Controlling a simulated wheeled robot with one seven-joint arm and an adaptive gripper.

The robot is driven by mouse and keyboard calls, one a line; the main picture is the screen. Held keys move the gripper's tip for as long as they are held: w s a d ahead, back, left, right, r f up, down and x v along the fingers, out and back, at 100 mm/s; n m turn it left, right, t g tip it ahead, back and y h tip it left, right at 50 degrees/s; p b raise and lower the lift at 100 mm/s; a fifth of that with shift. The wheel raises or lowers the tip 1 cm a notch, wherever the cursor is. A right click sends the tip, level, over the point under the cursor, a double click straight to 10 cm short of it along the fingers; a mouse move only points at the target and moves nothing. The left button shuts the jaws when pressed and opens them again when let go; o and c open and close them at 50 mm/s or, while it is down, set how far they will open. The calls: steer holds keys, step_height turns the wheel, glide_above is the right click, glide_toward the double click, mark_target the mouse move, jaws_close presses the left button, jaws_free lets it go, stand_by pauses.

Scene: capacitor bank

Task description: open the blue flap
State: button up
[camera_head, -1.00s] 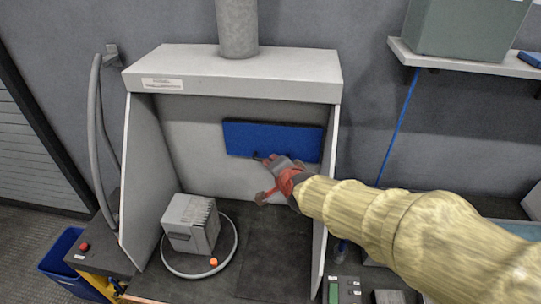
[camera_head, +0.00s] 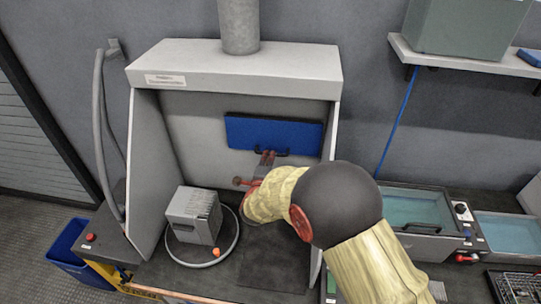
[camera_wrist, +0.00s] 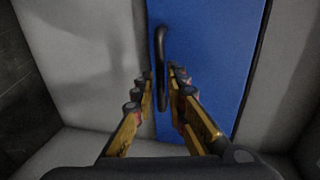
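The blue flap (camera_head: 275,130) is a flat panel on the back wall of the grey hood, and it looks closed. Its dark bar handle (camera_head: 287,153) is at the lower edge. My gripper (camera_head: 267,155) is at the left part of the handle, coming from below. In the wrist view the flap (camera_wrist: 222,60) fills the upper right and the curved handle (camera_wrist: 163,45) runs along its edge. My gripper's fingers (camera_wrist: 160,78) are apart, one on each side of the handle; a gap shows, and contact is not clear.
A grey ribbed box (camera_head: 193,215) stands on a round turntable (camera_head: 232,252) at the left of the hood, beside a small orange ball (camera_head: 217,252). The hood's side walls (camera_head: 148,170) bound the space. Basins with blue liquid (camera_head: 415,209) are at the right.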

mark_target(272, 141)
steer(key=shift+x, duration=1.55)
steer(key=shift+c, duration=0.6)
jaws_close()
steer(key=shift+s, duration=0.1)
